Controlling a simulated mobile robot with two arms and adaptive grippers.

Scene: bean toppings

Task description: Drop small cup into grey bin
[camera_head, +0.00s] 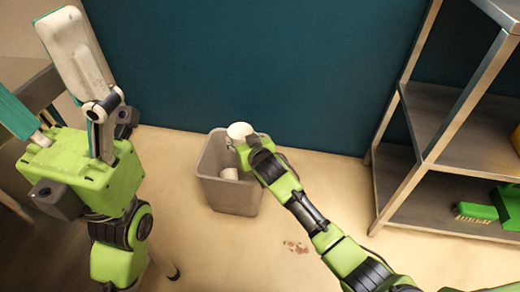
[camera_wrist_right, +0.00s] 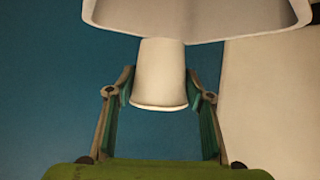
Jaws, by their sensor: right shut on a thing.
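The grey bin (camera_head: 212,193) stands on the floor against the blue wall, open at the top. A white cup (camera_head: 239,130) shows at its back rim, at the tip of my right gripper (camera_head: 249,148). My right gripper is shut on it; the fingers are mostly hidden in the head view. In the right wrist view, the white cup (camera_wrist_right: 160,75) sits between the fingers of my right gripper (camera_wrist_right: 160,82). Another white cup (camera_head: 229,173) is partly visible inside the bin. My left gripper (camera_head: 30,55) is at the upper left, fingers apart and empty, away from the bin.
A metal shelf (camera_head: 420,190) stands on the right, with a green brush (camera_head: 474,211) on its lower level. A brown stain (camera_head: 296,247) lies on the floor. A dark table (camera_head: 25,80) is at the left edge. A broad pale shape fills the right wrist view's top.

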